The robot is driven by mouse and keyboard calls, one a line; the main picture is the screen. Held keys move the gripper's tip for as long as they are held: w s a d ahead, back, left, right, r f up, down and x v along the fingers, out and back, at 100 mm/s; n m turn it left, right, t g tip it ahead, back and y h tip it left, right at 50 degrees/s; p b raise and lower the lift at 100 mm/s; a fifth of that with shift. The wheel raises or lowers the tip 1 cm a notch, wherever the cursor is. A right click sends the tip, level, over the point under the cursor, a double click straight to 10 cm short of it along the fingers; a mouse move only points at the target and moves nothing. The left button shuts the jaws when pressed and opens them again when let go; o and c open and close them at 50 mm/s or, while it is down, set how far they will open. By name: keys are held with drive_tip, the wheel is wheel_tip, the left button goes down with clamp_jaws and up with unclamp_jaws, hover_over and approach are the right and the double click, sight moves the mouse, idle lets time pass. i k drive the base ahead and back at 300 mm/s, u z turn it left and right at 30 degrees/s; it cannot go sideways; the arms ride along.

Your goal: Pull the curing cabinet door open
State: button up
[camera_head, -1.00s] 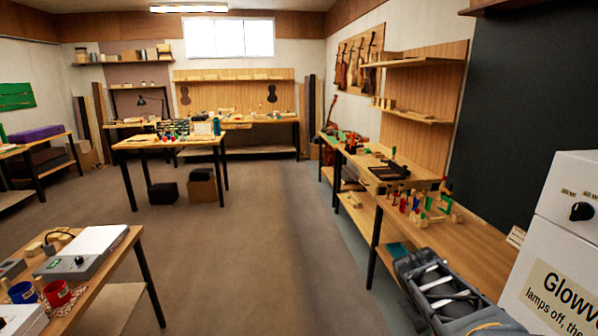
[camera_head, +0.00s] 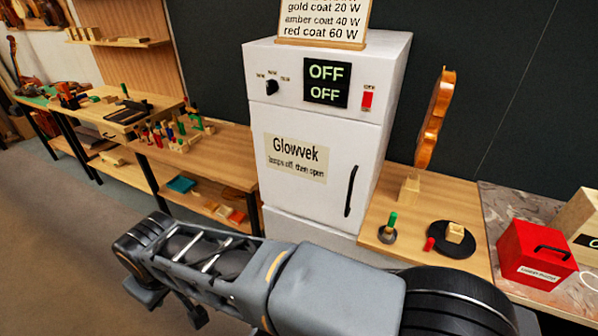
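The curing cabinet (camera_head: 388,95) is a white box against the dark wall, in the middle of the head view. Its door (camera_head: 310,198) is shut, with a label reading "Glowvek, lamps off, then open". A black vertical handle (camera_head: 351,191) is on the door's right side. Above the door are a black knob (camera_head: 271,88), a dark display (camera_head: 326,83) reading OFF twice and a red switch (camera_head: 367,99). My grey arm crosses the foreground below the cabinet. I cannot make out my gripper's fingers.
A workbench (camera_head: 213,160) with pegs and small tools runs left of the cabinet. A wattage sign (camera_head: 324,20) tops the cabinet. Open floor lies at lower left.

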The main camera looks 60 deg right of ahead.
sight(319, 166)
drive_tip(key=z, duration=3.1)
drive_tip(key=k, duration=0.8)
drive_tip(key=u, duration=1.15)
drive_tip(key=i, duration=0.45)
drive_tip(key=z, duration=0.15)
